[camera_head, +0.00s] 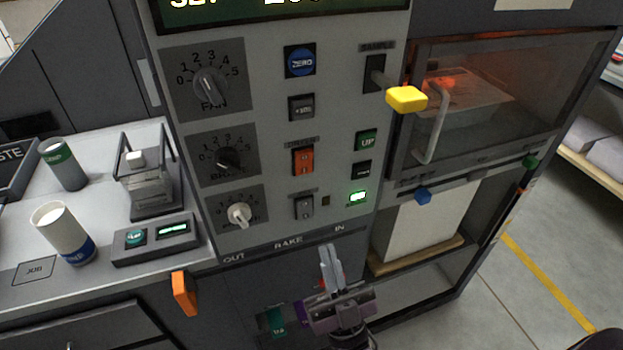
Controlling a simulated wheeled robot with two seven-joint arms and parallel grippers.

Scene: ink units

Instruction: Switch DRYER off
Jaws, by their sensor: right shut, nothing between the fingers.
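The control panel (338,130) faces me. An orange rocker switch (302,160) sits in its middle column; its small label could read DRYER, but it is too blurred to be sure. A grey rocker switch (304,207) is below it, also with an unreadable label. I cannot tell for certain which way either rocker is tipped. My right gripper (330,256) is shut and empty, fingers pointing up, in front of the panel's lower edge, below and right of both rockers and apart from them. My left gripper is not in view.
A yellow-tipped lever (406,99) sticks out at the panel's right. Three dials, including the FAN dial (210,86), line its left. A blue ZERO button (300,62) is above the rockers. An orange handle (184,293) juts out below left. A glowing oven window (480,95) stands right.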

